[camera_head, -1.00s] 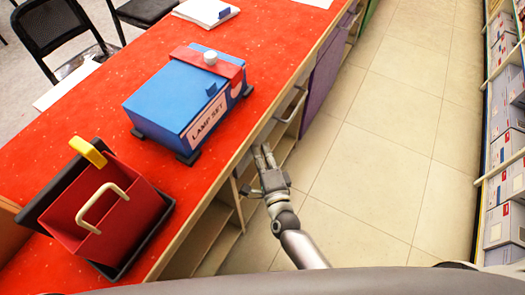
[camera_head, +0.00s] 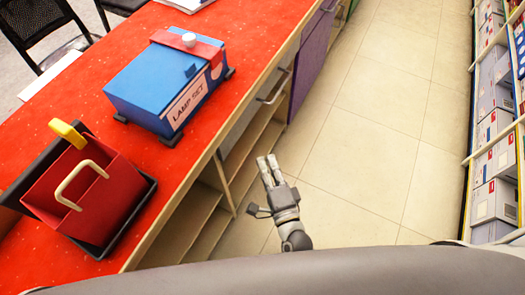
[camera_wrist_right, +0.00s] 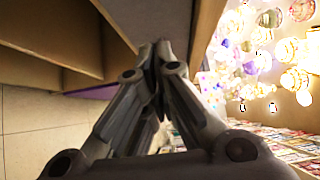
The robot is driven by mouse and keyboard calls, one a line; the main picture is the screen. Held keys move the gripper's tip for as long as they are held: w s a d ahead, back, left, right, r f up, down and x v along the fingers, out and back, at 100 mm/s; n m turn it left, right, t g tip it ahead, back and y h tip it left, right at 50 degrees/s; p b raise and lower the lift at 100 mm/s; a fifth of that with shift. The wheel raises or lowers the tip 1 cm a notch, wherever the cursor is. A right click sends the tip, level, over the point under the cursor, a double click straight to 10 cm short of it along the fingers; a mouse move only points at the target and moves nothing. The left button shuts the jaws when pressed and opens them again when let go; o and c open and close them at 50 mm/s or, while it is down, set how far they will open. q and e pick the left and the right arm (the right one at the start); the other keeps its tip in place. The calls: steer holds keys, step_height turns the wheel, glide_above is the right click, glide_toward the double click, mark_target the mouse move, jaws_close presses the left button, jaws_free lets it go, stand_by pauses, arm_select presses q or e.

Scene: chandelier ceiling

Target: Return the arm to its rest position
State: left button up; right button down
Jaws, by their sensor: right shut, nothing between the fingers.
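My right gripper (camera_head: 268,172) is beside the counter's open shelves, over the tiled floor, in the head view. It is shut and empty, and its arm comes in from the bottom of the picture. In the right wrist view its two fingers (camera_wrist_right: 160,50) meet at the tips with nothing between them. The wooden shelf boards show close beyond it there. My left gripper is not in view.
The red counter (camera_head: 215,20) carries a blue "LAMP SET" box (camera_head: 150,80) and a red container (camera_head: 105,205) with a cream handle. Stocked shelves (camera_head: 495,150) stand at the right. The tiled floor (camera_head: 375,130) between is clear.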

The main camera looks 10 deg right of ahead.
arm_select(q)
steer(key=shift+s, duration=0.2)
arm_select(e)
steer(key=shift+s, duration=0.5)
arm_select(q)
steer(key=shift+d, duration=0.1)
